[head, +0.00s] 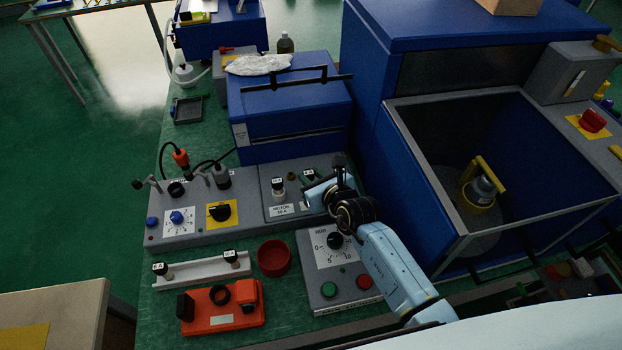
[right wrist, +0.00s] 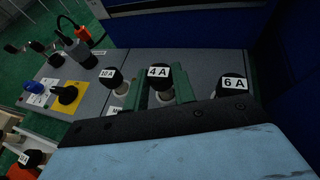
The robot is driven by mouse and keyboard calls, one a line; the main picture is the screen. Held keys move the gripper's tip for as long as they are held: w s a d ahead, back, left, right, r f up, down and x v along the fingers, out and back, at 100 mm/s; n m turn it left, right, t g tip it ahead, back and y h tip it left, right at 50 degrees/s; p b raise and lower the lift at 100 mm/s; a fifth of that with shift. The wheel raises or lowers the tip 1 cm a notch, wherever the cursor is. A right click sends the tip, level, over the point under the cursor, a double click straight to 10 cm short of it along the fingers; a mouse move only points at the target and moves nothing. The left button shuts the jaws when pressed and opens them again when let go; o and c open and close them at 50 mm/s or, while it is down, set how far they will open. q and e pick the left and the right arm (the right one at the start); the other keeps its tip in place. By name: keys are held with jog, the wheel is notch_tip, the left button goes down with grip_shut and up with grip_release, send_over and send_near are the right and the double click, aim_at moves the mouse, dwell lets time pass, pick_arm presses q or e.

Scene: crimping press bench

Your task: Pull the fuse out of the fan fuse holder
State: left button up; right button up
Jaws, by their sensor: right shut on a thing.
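In the right wrist view, the two green fingers of my right gripper (right wrist: 162,90) are shut on the middle fuse, a black cap labelled 4 A (right wrist: 159,73) with a pale body below. I cannot tell whether it is still seated. A 10 A fuse (right wrist: 112,77) stands to its left and a 6 A fuse (right wrist: 233,84) to its right. In the head view the gripper is over the right part of the grey fuse panel (head: 235,232), and the arm hides part of it. The fan label is not readable. My left gripper is not in view.
A blue box with a black handle (head: 290,110) stands behind the panel; a large blue cabinet (head: 430,60) is to the right. In front are a dial box (head: 345,280), a red round dish (head: 273,258), a fuse rack (head: 200,271) and an orange fixture (head: 222,317).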

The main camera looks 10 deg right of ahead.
aim_at(312, 177)
notch_tip(312, 177, up, 12)
jog(key=p, duration=0.5)
notch_tip(312, 177, up, 3)
jog(key=p, duration=0.4)
dwell(0.3)
jog(key=shift+f, duration=0.1)
